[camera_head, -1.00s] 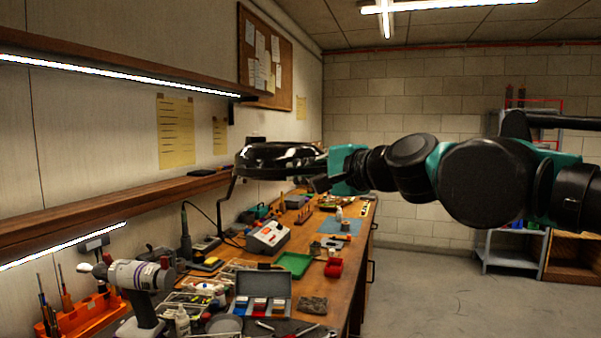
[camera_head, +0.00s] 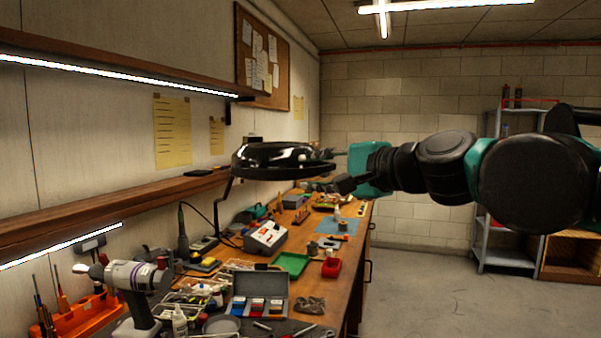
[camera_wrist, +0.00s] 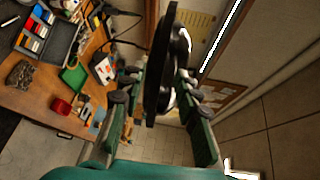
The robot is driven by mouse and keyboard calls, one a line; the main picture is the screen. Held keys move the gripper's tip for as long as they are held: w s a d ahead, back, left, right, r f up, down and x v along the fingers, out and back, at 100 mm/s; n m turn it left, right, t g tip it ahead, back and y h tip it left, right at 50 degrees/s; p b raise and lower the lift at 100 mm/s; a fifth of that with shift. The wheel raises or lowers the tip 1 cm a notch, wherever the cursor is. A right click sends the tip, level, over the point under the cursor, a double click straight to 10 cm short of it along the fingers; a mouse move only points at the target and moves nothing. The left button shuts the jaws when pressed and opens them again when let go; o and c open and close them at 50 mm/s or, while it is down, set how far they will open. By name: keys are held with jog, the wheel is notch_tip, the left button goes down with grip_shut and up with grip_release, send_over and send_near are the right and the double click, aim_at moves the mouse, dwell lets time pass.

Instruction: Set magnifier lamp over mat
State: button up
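The magnifier lamp has a round black glossy head (camera_head: 272,160) on a thin dark arm (camera_head: 224,208). Its head hangs level above the left side of the bench in the head view. In the wrist view the lamp head (camera_wrist: 165,65) appears edge-on between my fingers. My gripper (camera_head: 335,170) is open at the right side of the head, one finger higher and one lower. Its two green fingers also show spread in the wrist view (camera_wrist: 155,95); contact with the rim cannot be told. A blue mat (camera_head: 338,227) lies farther back on the bench, right of the lamp head.
The wooden bench (camera_head: 346,275) holds a grey-red station (camera_head: 266,238), a green tray (camera_head: 291,263), a red bin (camera_head: 331,267), an open case (camera_head: 260,287) and a drill (camera_head: 137,282). A shelf (camera_head: 120,208) runs along the left wall. Floor to the right is clear.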

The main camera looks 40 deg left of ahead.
jog(key=d+r, duration=0.1)
jog(key=d, duration=0.6)
jog(key=shift+s, duration=0.4)
jog(key=shift+c, duration=1.1)
jog(key=w+a, duration=0.1)
jog(key=w, duration=0.2)
jog(key=w+a+f+g, duration=0.1)
jog(key=w, duration=0.3)
jog(key=w+a+f+n+g, duration=0.1)
jog(key=w, duration=0.3)
jog(key=shift+w+a, duration=0.1)
jog(key=shift+a, duration=0.25)
grip_shut()
jog(key=w+d+n+g+y, duration=0.1)
jog(key=w+d+n+g, duration=0.15)
jog(key=w, duration=0.95)
jog(key=s+a, duration=0.5)
jog(key=a, duration=0.7)
